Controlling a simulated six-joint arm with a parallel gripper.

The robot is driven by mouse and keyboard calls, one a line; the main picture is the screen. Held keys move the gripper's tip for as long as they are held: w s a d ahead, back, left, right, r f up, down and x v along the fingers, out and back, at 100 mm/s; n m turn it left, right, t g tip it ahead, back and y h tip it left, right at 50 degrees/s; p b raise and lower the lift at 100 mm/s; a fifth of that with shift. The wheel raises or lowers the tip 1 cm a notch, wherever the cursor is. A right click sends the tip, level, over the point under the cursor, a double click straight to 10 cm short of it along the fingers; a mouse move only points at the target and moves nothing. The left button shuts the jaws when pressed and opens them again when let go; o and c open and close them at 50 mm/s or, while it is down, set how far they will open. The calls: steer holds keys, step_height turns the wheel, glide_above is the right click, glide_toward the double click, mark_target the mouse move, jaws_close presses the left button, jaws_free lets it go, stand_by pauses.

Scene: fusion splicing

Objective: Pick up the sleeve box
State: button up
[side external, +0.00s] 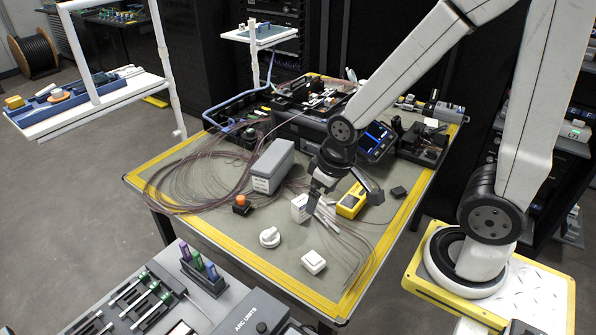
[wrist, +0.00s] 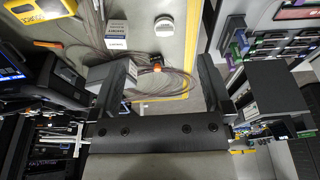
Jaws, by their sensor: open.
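A small white box with a printed label (side external: 299,208) stands on the mat, left of and below my gripper (side external: 345,194) in the side view; it also shows in the wrist view (wrist: 117,34). A larger grey box with a label (side external: 273,166) stands farther left, and in the wrist view it (wrist: 98,76) is partly hidden by a finger. The labels are too small for me to tell for sure which is the sleeve box. My gripper is open and empty above the table, its fingers (wrist: 165,62) apart from both boxes.
A yellow device (side external: 351,201) lies close to my gripper. An orange-topped bottle (side external: 241,204), a white round piece (side external: 269,237) and a white square piece (side external: 313,262) stand on the mat. Loose fibre coils (side external: 195,180) spread at left. A dark machine with a lit screen (side external: 376,140) stands behind.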

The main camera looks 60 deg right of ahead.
steer(key=m+t+h, duration=0.2)
steer(key=t, duration=0.7)
glide_toward(303, 201)
steer(key=shift+x, duration=1.4)
steer(key=shift+f, duration=0.15)
steer(key=shift+x, duration=1.25)
steer(key=shift+x, duration=2.55)
steer(key=shift+w, duration=0.1)
